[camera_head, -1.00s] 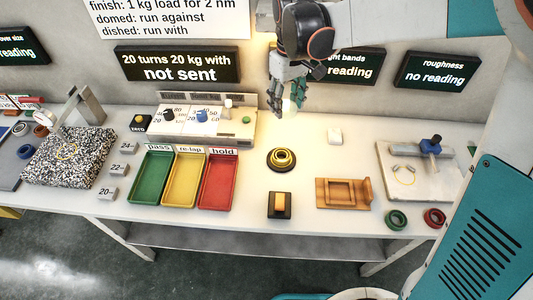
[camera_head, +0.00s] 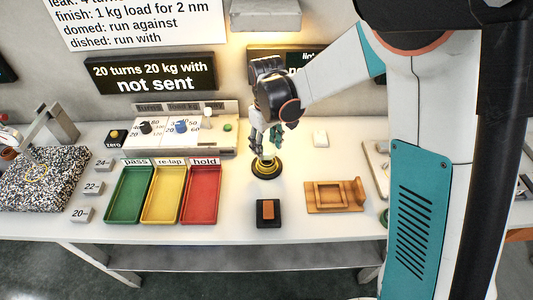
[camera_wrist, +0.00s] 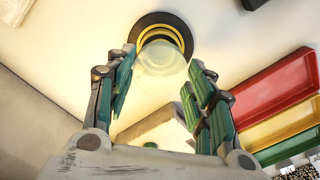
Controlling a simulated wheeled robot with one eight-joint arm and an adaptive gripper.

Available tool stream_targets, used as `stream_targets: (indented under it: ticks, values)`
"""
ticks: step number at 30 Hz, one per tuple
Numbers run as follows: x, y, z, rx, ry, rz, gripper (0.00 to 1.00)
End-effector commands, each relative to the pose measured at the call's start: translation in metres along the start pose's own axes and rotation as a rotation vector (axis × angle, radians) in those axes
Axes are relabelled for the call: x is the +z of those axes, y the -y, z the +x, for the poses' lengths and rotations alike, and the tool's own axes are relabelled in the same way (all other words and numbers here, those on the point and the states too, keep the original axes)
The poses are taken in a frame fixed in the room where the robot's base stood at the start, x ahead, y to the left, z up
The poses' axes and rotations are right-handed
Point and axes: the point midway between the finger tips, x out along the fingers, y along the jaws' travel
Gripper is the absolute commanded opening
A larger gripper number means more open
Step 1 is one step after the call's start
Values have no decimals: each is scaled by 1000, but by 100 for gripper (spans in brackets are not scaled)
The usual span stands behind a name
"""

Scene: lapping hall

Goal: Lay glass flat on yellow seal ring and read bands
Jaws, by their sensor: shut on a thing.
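The yellow seal ring (camera_head: 266,165) sits on a round black base (camera_head: 267,174) on the white bench, and both also show at the top of the wrist view, the ring (camera_wrist: 168,31) and its base (camera_wrist: 184,28). My gripper (camera_head: 267,150) is just above the ring, fingers pointing down. In the wrist view my gripper (camera_wrist: 162,66) is shut on the clear round glass flat (camera_wrist: 159,62), held between the fingertips and overlapping the near part of the ring. I cannot tell whether the glass touches the ring. The light bands display (camera_head: 296,66) is mostly hidden by my arm.
Green (camera_head: 128,196), yellow (camera_head: 164,196) and red (camera_head: 201,196) trays stand to the left. A black block with an orange top (camera_head: 268,211) and a wooden fixture (camera_head: 336,196) stand in front and right. A small white block (camera_head: 320,138) lies behind right.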

Motion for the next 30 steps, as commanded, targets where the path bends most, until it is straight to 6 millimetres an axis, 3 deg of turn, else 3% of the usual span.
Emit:
stream_targets:
  ticks: [7,19,20,22,30]
  values:
    - [0,0,36,0,0,0,22]
    - [0,0,40,0,0,0,22]
    - [0,0,40,0,0,0,53]
    - [0,0,39,0,0,0,69]
    - [0,0,39,0,0,0,69]
